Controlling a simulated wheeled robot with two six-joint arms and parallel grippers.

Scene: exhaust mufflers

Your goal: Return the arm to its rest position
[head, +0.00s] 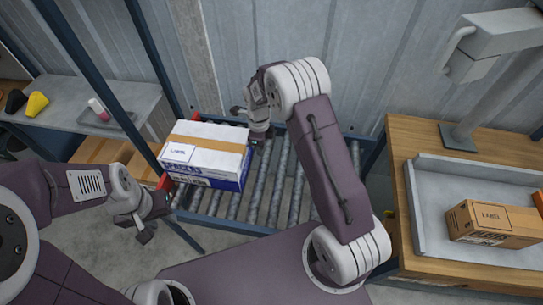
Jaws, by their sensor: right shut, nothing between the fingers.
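My left gripper (160,200) is at the front left corner of a white and blue box with tan tape (207,148). It is seen from the side, and the gap between its fingers does not show clearly. My right arm arches over from the lower right, and its gripper (257,139) is close by the right side of the box, shut with nothing held. Whether either gripper touches the box cannot be told. The box rests on a roller conveyor (273,185), with a label on its top.
A wooden bench (398,150) at the right holds a grey tray (432,213) with a brown labelled carton (490,222). A grey machine (495,45) stands behind it. A grey table (70,98) at the left holds a yellow item (37,103). Blue posts (95,75) rise beside the conveyor.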

